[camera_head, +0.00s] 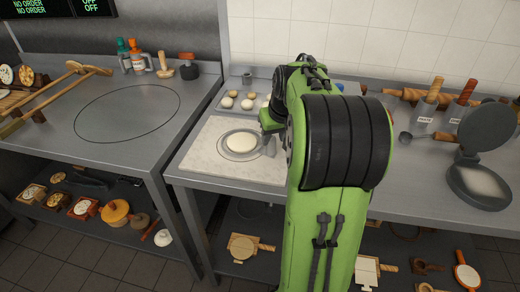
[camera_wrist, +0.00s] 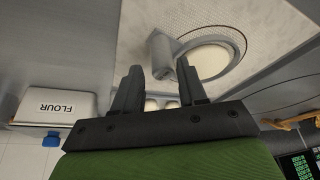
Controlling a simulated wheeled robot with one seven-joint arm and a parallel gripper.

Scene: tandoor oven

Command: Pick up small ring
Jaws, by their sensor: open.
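A grey metal ring (camera_head: 223,153) lies on the pale stone board, around a round white piece of dough (camera_head: 240,142). In the wrist view the ring (camera_wrist: 238,48) shows at upper right, with a grey upright handle-like part (camera_wrist: 160,55) at its side. My gripper (camera_wrist: 158,82) is open, its two dark fingers apart with nothing held between them. The handle-like part appears just beyond the fingertips; I cannot tell the exact gap. In the head view my green arm covers much of the gripper, which is at the board's right side.
The stone board (camera_head: 200,160) lies on the steel counter. A tray with dough balls (camera_head: 226,103) is behind it. A white flour box (camera_wrist: 55,108) shows in the wrist view. A round press (camera_head: 480,185) stands at right. The left counter (camera_head: 75,70) has free room.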

